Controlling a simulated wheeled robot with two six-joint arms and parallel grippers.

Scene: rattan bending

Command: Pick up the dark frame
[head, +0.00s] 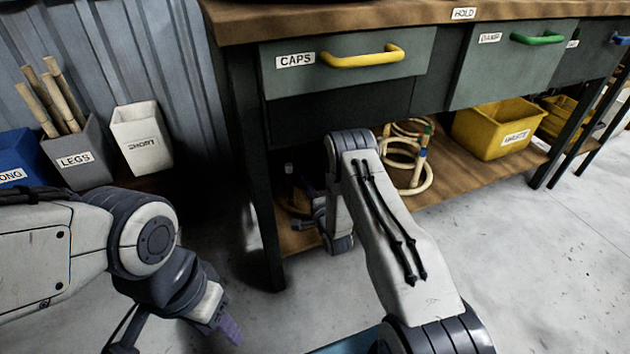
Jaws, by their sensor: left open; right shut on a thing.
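The dark frame cannot be made out clearly. My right gripper (303,222) reaches under the bench above the lower shelf's left end and is shut on a dark thing (296,198), which is too shadowed to identify. My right forearm hides part of this area. A pale rattan frame of stacked rings (420,178) stands on the lower shelf, to the right of my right arm. My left gripper (226,328) is open and empty, low over the floor in front of the bench's left side.
The bench (240,120) has drawers with a yellow handle (363,57) and a green handle (538,39). Yellow bins (498,124) sit on the lower shelf (455,178). Grey (78,157), white (142,138) and blue (17,160) bins stand at left. Floor at right is clear.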

